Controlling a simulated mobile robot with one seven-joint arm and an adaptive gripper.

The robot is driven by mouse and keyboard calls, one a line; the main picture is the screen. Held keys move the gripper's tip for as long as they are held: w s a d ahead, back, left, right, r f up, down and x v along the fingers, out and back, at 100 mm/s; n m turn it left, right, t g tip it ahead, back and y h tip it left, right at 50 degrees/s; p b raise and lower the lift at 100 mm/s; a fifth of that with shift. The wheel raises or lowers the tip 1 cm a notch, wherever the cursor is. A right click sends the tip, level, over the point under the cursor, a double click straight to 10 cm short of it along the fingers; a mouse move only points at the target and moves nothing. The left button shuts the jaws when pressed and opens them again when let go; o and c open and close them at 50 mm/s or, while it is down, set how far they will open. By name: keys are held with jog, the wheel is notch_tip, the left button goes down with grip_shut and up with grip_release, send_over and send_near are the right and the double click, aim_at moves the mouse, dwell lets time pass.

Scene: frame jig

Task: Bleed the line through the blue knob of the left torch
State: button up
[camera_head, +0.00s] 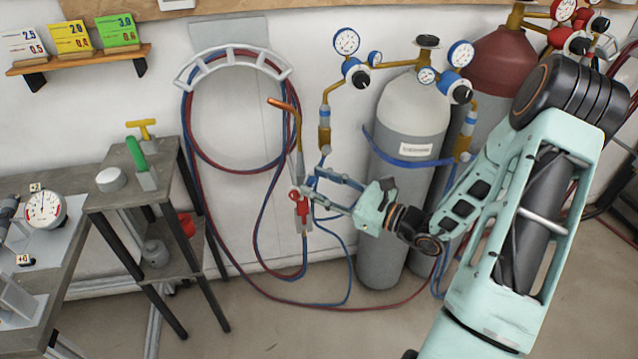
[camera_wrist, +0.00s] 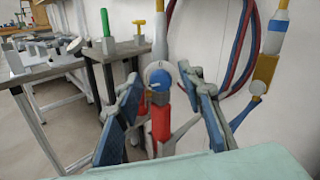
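A torch (camera_head: 302,212) with a red-banded handle and a bent copper tip hangs upright below the white wall rack. In the wrist view its red handle (camera_wrist: 161,122) stands between my fingers. A blue knob (camera_wrist: 158,85) sits just above the red part, with a pale round part over it. My gripper (camera_head: 314,188) reaches the torch from the right; its fingers stand apart on either side of the knob in the wrist view (camera_wrist: 158,92). I see gaps beside the knob, so the gripper looks open. The blue knob is not clear in the head view.
Red and blue hoses (camera_head: 190,130) loop from the rack (camera_head: 232,57) to the floor. A grey cylinder (camera_head: 410,115) with regulators stands behind my arm, a dark red one (camera_head: 497,65) beside it. A small table (camera_head: 160,190) and a bench with a gauge (camera_head: 45,210) are left.

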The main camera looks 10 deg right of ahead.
grip_shut()
jog(key=shift+r+m+p, duration=0.1)
jog(key=shift+m+p, duration=0.2)
jog(key=shift+p, duration=0.1)
jog(key=m+p, duration=0.2)
jog(key=shift+r+m, duration=0.1)
jog(key=shift+m, duration=0.2)
jog(key=m+p, duration=0.4)
jog(key=m, duration=0.1)
jog(key=shift+d, duration=0.1)
jog(key=m+p, duration=0.4)
jog(key=m, duration=0.4)
jog(key=m+p, duration=0.1)
jog(key=m, duration=0.1)
jog(key=m+p, duration=0.1)
jog(key=m, duration=0.1)
jog(key=shift+w+f, duration=0.1)
jog(key=shift+f, duration=0.25)
jog(key=shift+m, duration=0.4)
